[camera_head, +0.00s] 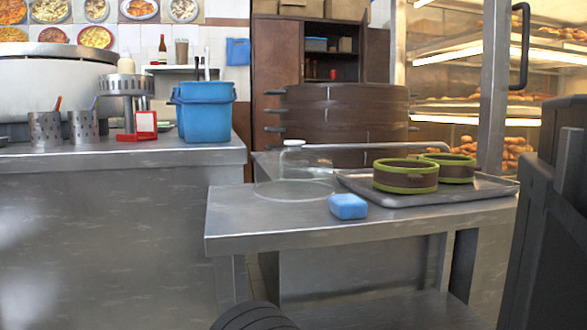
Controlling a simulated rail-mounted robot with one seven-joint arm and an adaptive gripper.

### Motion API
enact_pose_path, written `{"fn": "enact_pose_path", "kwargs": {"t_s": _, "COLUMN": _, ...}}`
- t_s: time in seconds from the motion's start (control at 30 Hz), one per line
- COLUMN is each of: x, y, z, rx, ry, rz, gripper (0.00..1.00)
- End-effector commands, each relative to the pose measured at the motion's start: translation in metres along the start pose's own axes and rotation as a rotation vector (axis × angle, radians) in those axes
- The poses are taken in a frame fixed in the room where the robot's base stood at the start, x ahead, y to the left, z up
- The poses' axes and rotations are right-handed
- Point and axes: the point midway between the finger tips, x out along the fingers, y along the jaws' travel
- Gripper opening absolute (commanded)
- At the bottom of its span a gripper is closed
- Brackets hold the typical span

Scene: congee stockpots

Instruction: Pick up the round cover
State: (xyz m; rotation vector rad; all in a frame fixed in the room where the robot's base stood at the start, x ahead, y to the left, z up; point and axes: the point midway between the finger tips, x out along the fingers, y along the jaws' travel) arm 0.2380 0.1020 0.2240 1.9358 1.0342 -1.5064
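A clear, see-through round cover (293,190) lies on the left back part of the steel table (240,222). Its wide round rim rests on the tabletop, and a pale knob-like top stands up at its back. Its glassy body is hard to tell from the background. My gripper's fingers do not show. Only dark parts, which seem to be my own arm, show at the bottom middle and along the right edge, apart from the cover.
A blue sponge-like block (348,206) lies right of the cover. A metal tray (455,194) holds two green-rimmed brown round containers (405,176). A counter (110,165) with blue tubs (205,112) stands left. Brown stacked steamers (345,115) stand behind. The table's front left is clear.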

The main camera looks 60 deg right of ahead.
Motion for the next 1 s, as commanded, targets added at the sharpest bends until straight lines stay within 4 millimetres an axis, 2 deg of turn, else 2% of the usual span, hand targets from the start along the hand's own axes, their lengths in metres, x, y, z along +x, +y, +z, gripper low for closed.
{"fn": "enact_pose_path", "kwargs": {"t_s": 0.13, "x": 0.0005, "y": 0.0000, "z": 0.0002, "rx": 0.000, "ry": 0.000, "rz": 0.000, "gripper": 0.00}}
{"fn": "enact_pose_path", "kwargs": {"t_s": 1.0, "x": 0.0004, "y": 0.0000, "z": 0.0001, "rx": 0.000, "ry": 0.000, "rz": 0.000, "gripper": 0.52}}
